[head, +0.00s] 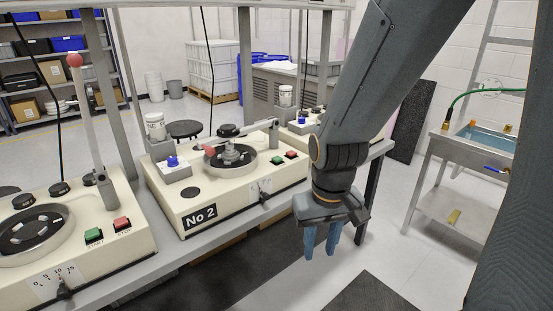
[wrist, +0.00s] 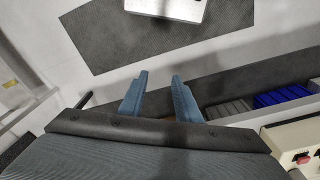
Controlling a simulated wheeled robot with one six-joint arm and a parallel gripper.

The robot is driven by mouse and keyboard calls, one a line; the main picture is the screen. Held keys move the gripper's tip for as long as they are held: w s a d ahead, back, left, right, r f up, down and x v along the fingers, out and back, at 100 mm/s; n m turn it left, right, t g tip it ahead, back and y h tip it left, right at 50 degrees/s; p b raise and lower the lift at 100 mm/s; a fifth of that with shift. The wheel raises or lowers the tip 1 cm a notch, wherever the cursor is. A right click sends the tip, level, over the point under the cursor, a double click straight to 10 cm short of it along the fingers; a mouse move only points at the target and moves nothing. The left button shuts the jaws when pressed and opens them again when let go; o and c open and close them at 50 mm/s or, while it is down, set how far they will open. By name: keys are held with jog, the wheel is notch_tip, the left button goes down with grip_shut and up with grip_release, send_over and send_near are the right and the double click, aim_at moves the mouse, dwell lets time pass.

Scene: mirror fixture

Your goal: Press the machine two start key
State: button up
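Machine two is the cream machine (head: 238,208) in the middle of the bench, with a black "No 2" plate (head: 200,217) on its front. Its green key (head: 277,160), which appears to be the start key, sits on the top near the right front corner. A red key (head: 291,154) sits just right of it. My gripper (head: 319,254) hangs fingers-down in front of the bench, right of and lower than the keys, touching nothing. In the wrist view its two blue fingers (wrist: 159,76) stand apart with nothing between them.
Another cream machine (head: 120,246) stands at left with its own green and red keys and an upright lever. A third machine is partly behind my arm. In the wrist view, a cream machine corner (wrist: 291,136) with a red key shows at lower right. A sink (head: 480,150) stands at right.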

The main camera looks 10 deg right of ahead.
grip_shut()
dwell(1.4)
